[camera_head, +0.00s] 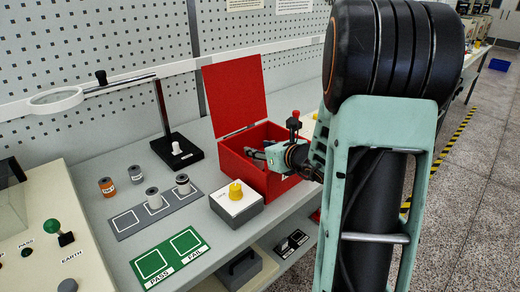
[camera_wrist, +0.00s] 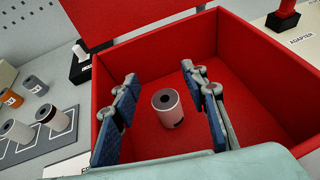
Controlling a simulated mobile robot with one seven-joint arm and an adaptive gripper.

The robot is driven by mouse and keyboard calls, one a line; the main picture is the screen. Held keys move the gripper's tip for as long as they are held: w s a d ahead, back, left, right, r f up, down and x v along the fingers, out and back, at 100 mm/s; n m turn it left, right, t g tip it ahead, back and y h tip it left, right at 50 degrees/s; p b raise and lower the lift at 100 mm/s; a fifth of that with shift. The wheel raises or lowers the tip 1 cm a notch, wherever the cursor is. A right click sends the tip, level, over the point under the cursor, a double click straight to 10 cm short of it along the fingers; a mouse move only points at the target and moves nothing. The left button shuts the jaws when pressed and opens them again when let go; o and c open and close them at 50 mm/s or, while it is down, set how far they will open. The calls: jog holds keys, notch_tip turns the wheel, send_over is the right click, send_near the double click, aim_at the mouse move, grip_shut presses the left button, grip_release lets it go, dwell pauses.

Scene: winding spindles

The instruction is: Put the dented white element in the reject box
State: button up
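The red box (camera_head: 232,168) stands on the bench with its lid raised; in the wrist view its inner wall (camera_wrist: 262,75) surrounds my gripper. A pale, pinkish-white cylindrical element (camera_wrist: 166,112) with a dark hole in its top and a dark mark low on its side stands on the box floor. My gripper (camera_wrist: 160,76) reaches into the box with its two blue-padded fingers apart, one on each side of the element. Gaps show between the element and both pads. In the head view my gripper (camera_head: 257,153) is partly behind the box wall, and the element is hidden.
A grey mat (camera_head: 134,228) holds two grey-topped elements; an orange one (camera_head: 107,188) and a grey one (camera_head: 136,174) stand behind it. A green PASS/FAIL mat (camera_head: 170,258) is clear. A grey block with yellow knob (camera_head: 236,190) stands before the box. A magnifier (camera_head: 56,100) overhangs the left.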

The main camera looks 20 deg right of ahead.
jog(key=shift+r, duration=0.1)
jog(key=shift+r+p, duration=0.65)
jog(key=shift+p, duration=0.25)
jog(key=v, duration=1.2)
jog(key=shift+f+p, duration=0.1)
jog(key=shift+p, duration=0.3)
jog(key=shift+a, duration=0.1)
